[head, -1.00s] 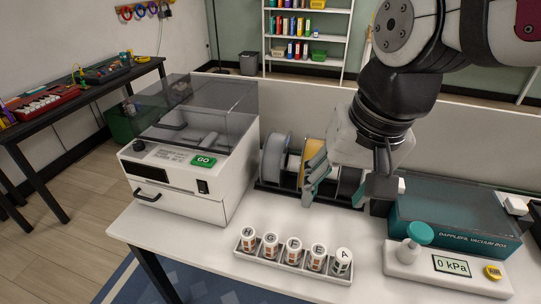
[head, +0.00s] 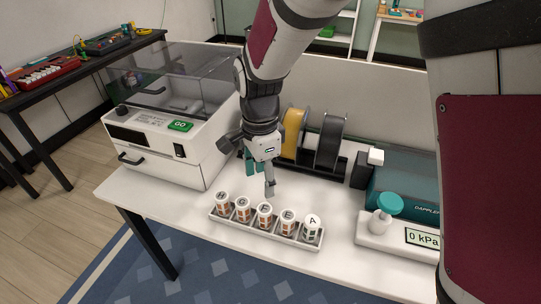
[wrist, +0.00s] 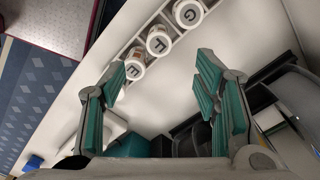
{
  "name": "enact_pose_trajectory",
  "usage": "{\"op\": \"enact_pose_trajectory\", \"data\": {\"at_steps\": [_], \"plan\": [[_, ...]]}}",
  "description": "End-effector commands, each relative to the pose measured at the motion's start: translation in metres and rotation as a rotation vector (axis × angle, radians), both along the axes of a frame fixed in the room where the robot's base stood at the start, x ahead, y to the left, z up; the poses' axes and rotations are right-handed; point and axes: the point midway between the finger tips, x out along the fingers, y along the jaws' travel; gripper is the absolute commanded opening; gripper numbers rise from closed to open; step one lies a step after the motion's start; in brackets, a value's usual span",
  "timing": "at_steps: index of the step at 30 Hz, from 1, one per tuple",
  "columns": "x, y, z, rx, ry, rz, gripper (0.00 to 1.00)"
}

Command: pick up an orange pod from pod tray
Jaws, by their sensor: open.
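The pod tray (head: 264,236) is a narrow light tray near the front edge of the white table. It holds a row of upright white-capped pods with letters on top. The left ones, such as the H pod (head: 223,206) and the middle pod (head: 265,217), have orange-brown sides. My gripper (head: 260,176) is open and empty, just behind and above the tray. In the wrist view, my gripper (wrist: 162,74) has its teal fingers spread, with several pod caps (wrist: 158,41) ahead of them, apart from the pads.
A white machine with a GO button (head: 180,125) stands left of the tray. Spools (head: 327,140) in a black rack stand behind. A vacuum box (head: 400,190) and a pump with a teal knob (head: 389,204) are at the right. The table behind the tray is partly clear.

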Motion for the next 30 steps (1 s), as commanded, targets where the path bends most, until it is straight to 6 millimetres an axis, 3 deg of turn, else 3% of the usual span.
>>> {"op": "enact_pose_trajectory", "data": {"at_steps": [9,19,30], "plan": [[-0.001,-0.002,-0.059,-0.003,0.005,0.0,0.56],[-0.001,-0.002,-0.085,-0.002,0.004,0.002,0.56],[0.0,-0.005,-0.129,-0.001,0.003,0.002,0.56]]}}
